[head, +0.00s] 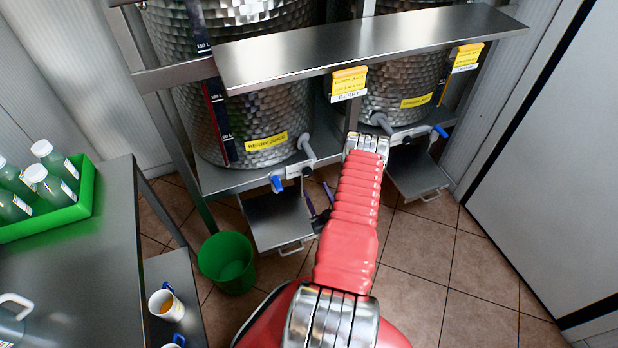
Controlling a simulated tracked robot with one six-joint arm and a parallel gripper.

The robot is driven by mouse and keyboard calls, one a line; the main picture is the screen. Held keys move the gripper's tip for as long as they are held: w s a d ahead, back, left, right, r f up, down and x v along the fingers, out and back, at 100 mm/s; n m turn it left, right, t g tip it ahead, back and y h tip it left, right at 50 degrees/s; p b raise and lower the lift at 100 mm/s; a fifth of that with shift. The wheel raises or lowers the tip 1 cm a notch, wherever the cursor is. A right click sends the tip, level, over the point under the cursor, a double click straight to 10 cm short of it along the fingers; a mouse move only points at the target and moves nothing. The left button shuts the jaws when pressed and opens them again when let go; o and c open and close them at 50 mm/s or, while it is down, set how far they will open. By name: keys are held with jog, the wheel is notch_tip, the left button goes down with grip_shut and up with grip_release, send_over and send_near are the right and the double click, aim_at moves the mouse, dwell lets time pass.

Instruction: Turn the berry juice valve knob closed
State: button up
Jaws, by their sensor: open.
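The berry juice tank (262,112) is a dimpled steel drum with a yellow berry juice label (266,142). Its valve (296,171) sits low on the front, under a grey pipe. The blue valve knob (277,184) is at the left end of the valve; I cannot tell its exact setting. My gripper (318,196) is open and empty, with dark fingers, to the right of and slightly below the knob, apart from it in the picture. My red arm hides part of the gripper and the area behind it.
A second tank (402,82) with its own blue knob (440,131) stands at right. A steel shelf (365,48) crosses above. Pull-out trays (275,222) sit below the valves. A green bucket (227,262) stands on the floor. A table (90,250) with a green bottle crate (85,190) is at left.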

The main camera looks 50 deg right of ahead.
aim_at(308, 175)
jog(key=x, duration=0.8)
jog(key=shift+w+d, duration=0.15)
jog(key=shift+w, duration=0.1)
jog(key=shift+c, duration=0.5)
jog(key=c, duration=0.9)
jog(key=shift+c, duration=0.2)
